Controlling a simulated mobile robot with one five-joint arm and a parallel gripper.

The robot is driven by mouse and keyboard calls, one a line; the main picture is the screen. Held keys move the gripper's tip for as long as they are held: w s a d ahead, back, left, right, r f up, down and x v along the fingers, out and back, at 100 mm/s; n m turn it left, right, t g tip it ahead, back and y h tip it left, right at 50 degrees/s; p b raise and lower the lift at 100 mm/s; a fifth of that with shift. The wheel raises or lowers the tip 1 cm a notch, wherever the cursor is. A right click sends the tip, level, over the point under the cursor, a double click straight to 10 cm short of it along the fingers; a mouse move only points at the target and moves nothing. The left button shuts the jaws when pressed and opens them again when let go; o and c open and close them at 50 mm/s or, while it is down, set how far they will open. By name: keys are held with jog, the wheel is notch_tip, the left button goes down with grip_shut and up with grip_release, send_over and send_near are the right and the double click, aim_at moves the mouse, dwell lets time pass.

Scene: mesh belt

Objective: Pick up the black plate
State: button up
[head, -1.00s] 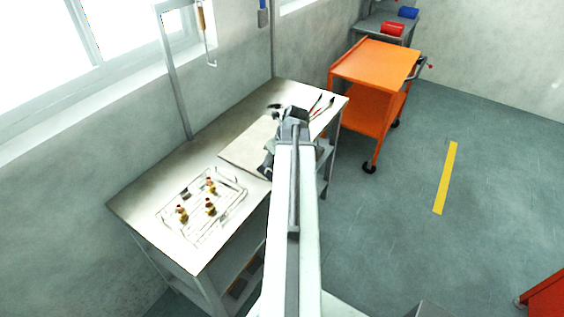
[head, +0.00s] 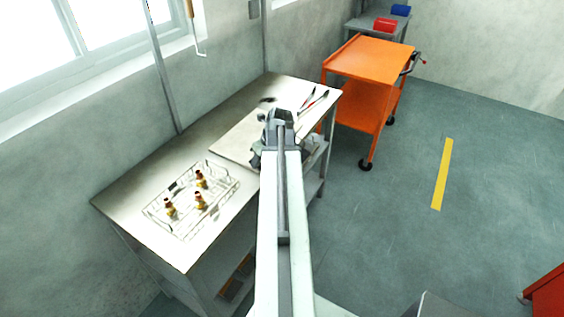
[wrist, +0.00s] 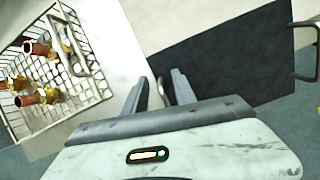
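The black plate (wrist: 225,60) is a flat dark panel in the wrist view, lying right of and ahead of my gripper (wrist: 158,82). A grey metal handle (wrist: 306,50) stands at its far right end. My gripper's two fingers are apart at the plate's near left end. A thin curved grey piece shows between them, seemingly the other handle; I cannot tell whether they touch it. In the head view my gripper (head: 278,118) is over the table, beside a flat pale panel (head: 232,140) that may be the same plate under glare. My arm hides part of it.
A wire basket (head: 165,219) with several brass-and-red fittings stands on the table (head: 125,205), left of the panel. Red-handled tools (head: 313,100) lie at the table's far end. An orange cart (head: 372,62) stands beyond.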

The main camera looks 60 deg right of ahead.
grip_shut()
jog(key=shift+r, duration=0.1)
dwell(1.2)
